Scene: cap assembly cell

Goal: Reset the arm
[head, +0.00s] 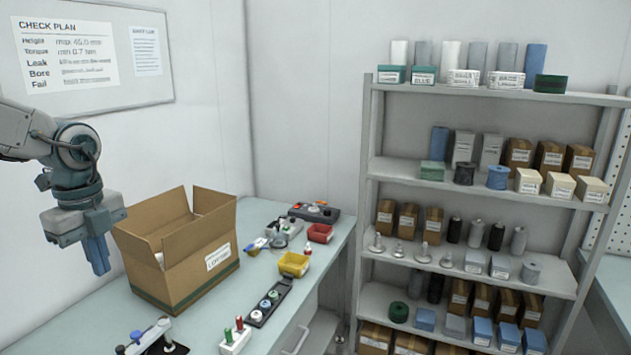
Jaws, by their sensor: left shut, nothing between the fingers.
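My left arm comes in from the left edge of the head view. My left gripper (98,256) points down with its blue fingers together and nothing between them. It hangs in the air just left of an open cardboard box (185,285) in the picture. I cannot tell whether its fingers touch anything. My right gripper is not in view.
The box stands on a pale workbench (225,345). A black tray with round parts (268,303), a yellow bin (293,264), a red bin (320,233) and a white block with pegs (235,338) lie right of it. A stocked shelf unit (480,195) stands further right.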

